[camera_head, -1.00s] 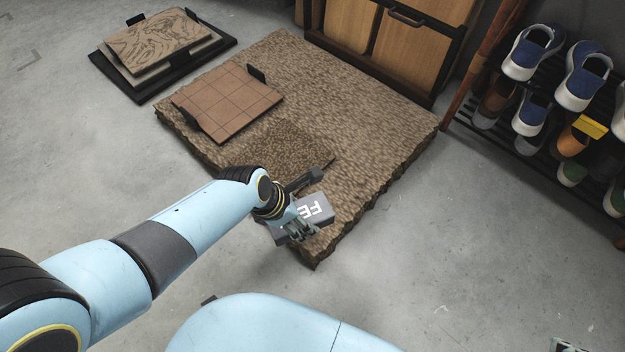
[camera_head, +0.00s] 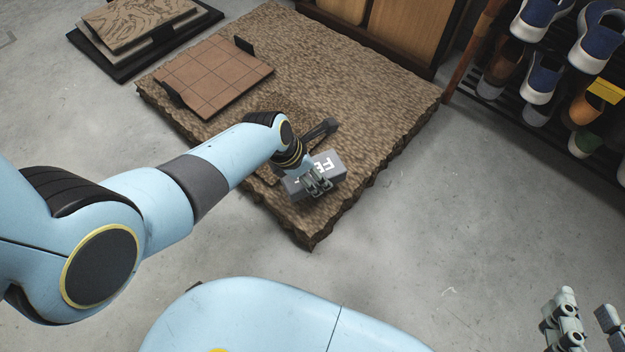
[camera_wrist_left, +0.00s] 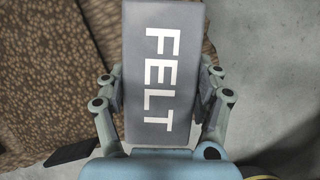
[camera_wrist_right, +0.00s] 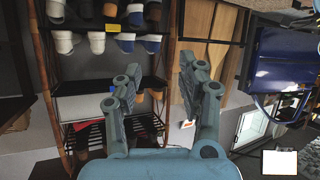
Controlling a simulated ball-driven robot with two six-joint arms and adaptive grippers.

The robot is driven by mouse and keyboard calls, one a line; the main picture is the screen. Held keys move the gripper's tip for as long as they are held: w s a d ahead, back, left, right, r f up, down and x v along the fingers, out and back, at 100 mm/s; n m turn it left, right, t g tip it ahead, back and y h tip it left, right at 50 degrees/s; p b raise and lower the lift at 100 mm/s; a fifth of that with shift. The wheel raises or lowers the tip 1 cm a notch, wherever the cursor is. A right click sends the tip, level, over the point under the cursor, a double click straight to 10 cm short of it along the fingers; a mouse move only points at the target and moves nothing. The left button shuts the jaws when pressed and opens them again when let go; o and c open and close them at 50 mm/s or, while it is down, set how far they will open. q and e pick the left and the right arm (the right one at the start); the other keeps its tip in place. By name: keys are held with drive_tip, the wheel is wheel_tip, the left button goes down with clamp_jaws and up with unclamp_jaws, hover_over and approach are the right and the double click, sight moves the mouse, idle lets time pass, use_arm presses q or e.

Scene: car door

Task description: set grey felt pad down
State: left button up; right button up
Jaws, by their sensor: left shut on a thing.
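The grey felt pad (camera_head: 326,168) is a block with white FELT lettering. In the left wrist view the felt pad (camera_wrist_left: 161,70) fills the space between both fingers. My left gripper (camera_head: 318,184) is shut on it, over the near right part of a thick brown textured slab (camera_head: 345,80). I cannot tell whether the pad touches the slab. My right gripper (camera_head: 590,325) is at the lower right in the head view, away from the slab. In the right wrist view my right gripper (camera_wrist_right: 158,95) is open and empty.
A brown gridded tile (camera_head: 212,75) with black clips lies on the slab's left part. A stack of patterned boards (camera_head: 135,25) lies on the floor at the upper left. A shoe rack (camera_head: 550,80) stands at the right. Grey floor is clear in front of the slab.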

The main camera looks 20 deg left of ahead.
sight(312, 180)
use_arm(q)
wheel_tip(312, 180, down, 2)
drive_tip(key=shift+f+b, duration=0.1)
drive_tip(key=shift+b, duration=0.8)
drive_tip(key=shift+f+b, duration=0.65)
use_arm(e)
drive_tip(key=w+a+r+n+t+y, duration=0.1)
drive_tip(key=w+r+t, duration=0.3)
drive_tip(key=r, duration=0.6)
drive_tip(key=w+a+r+n+t+y, duration=0.1)
drive_tip(key=w+r+t, duration=0.4)
drive_tip(key=r, duration=0.5)
drive_tip(key=shift+y, duration=0.6)
drive_tip(key=shift+a, duration=0.1)
use_arm(q)
drive_tip(key=shift+f, duration=0.1)
drive_tip(key=o, duration=1.6)
use_arm(e)
drive_tip(key=shift+r+n+t, duration=0.3)
drive_tip(key=shift+t, duration=0.1)
